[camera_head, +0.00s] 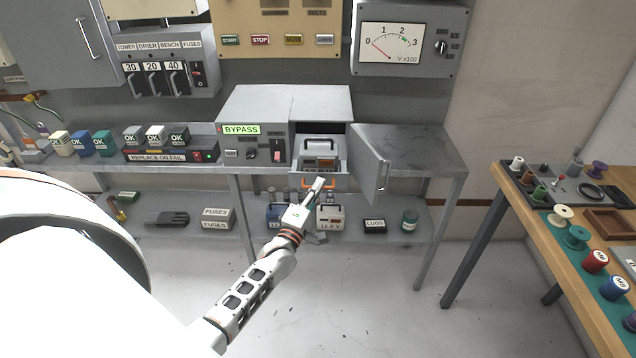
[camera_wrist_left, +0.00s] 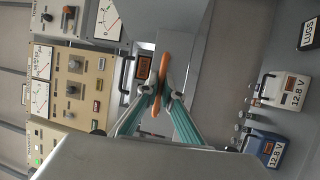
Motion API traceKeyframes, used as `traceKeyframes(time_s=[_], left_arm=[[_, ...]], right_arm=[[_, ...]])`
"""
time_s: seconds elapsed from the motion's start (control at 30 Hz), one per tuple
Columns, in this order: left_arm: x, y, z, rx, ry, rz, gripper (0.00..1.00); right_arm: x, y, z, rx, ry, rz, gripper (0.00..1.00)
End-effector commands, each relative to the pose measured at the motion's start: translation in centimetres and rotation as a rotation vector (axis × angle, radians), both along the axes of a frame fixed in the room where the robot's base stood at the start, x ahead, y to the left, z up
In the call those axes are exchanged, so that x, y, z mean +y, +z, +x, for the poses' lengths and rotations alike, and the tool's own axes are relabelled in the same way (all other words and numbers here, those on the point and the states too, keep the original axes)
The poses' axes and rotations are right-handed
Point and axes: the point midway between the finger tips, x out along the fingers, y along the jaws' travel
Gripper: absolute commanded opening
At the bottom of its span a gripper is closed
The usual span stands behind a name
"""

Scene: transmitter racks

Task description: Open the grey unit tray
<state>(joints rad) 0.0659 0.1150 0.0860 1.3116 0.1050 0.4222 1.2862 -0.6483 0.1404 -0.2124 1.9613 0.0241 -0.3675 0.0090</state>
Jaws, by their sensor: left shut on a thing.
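The grey unit (camera_head: 265,105) with the BYPASS label stands on the grey bench. Its small door (camera_head: 371,170) is swung open to the right. The grey tray (camera_head: 341,168) shows in the opening, its front sticking out from the unit, with a grey handled module (camera_head: 320,150) in it. An orange handle (camera_head: 305,183) is on the tray's front. My left gripper (camera_head: 318,184) is at this handle; in the left wrist view its two fingers (camera_wrist_left: 157,88) are closed on the orange bar (camera_wrist_left: 160,70). My right gripper is in neither view.
The open door stands just right of the tray. A blue battery (camera_wrist_left: 263,147) and a white battery (camera_head: 330,218) sit on the shelf below. Fuse blocks (camera_head: 155,135) line the bench's left. A wooden table (camera_head: 520,205) stands at right; the floor between is clear.

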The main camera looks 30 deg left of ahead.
Motion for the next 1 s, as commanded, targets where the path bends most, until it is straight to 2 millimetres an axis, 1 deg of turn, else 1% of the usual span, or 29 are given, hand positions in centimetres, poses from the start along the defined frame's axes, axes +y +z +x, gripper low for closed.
traceKeyframes(time_s=[0.33, 0.37, 0.4, 0.73, 0.87, 0.97, 1.0], left_arm=[[0.0, 0.0, -0.1, 0.000, 0.001, -0.001, 0.00], [0.0, 0.0, -0.1, 0.000, 0.001, -0.001, 0.11], [0.0, 0.0, -0.1, 0.000, 0.001, -0.001, 0.14], [0.0, -0.1, -0.2, 0.001, 0.000, 0.000, 0.14], [-0.2, -0.4, -1.2, 0.002, 0.000, -0.001, 0.14], [-0.4, -0.6, -2.7, 0.003, 0.000, -0.001, 0.14], [-0.5, -0.9, -3.6, 0.004, -0.001, 0.000, 0.14]], right_arm=[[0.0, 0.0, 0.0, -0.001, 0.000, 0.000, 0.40], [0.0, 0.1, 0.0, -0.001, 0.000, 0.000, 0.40], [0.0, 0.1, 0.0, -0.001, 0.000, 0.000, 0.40], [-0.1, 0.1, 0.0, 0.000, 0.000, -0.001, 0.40], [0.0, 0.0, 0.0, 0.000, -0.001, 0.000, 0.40], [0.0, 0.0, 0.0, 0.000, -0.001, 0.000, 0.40], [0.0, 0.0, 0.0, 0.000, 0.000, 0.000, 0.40]])
